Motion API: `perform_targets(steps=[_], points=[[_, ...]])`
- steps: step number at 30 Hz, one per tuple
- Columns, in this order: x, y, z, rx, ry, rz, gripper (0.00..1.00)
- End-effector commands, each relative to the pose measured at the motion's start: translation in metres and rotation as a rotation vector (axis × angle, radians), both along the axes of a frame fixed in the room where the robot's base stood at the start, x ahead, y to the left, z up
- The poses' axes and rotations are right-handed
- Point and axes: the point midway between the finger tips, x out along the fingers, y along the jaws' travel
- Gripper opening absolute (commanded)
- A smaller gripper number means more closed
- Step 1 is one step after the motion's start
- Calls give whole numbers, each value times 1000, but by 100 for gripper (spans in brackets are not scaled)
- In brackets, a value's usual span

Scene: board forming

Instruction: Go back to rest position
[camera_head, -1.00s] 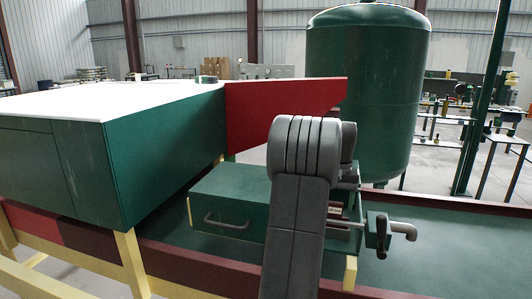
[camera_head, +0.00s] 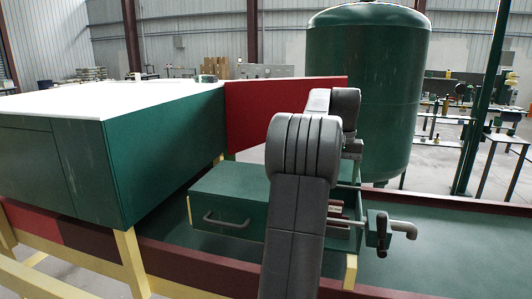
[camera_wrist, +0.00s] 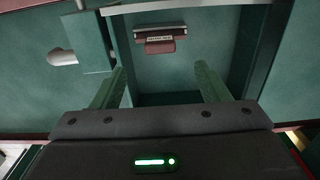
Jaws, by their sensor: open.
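My gripper (camera_wrist: 160,85) shows in the wrist view with its two greenish fingers spread apart and nothing between them. Beyond the fingers is a green machine with a recessed bay, and a small reddish-brown labelled part (camera_wrist: 160,42) sits at the far side of that bay. In the head view my grey arm stands in front of the green machine (camera_head: 232,195). Its wrist end is raised behind the near link, and the fingers are hidden there.
A large green tank (camera_head: 370,95) stands behind the machine. A green cabinet with a white top (camera_head: 110,100) is at left, with a red panel (camera_head: 265,110) beside it. A crank handle (camera_head: 400,228) sticks out at right. The green bed (camera_head: 450,250) on the right is clear.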

Motion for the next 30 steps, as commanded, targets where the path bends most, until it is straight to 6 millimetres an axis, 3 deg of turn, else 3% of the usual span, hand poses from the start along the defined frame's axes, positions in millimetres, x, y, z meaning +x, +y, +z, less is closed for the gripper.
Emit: perform_targets(steps=[14, 21, 30], points=[[-1, 0, -95, 2, 6, 0, 69], [0, 0, -47, -1, -2, 0, 69], [0, 0, -52, 0, 0, 0, 69]])
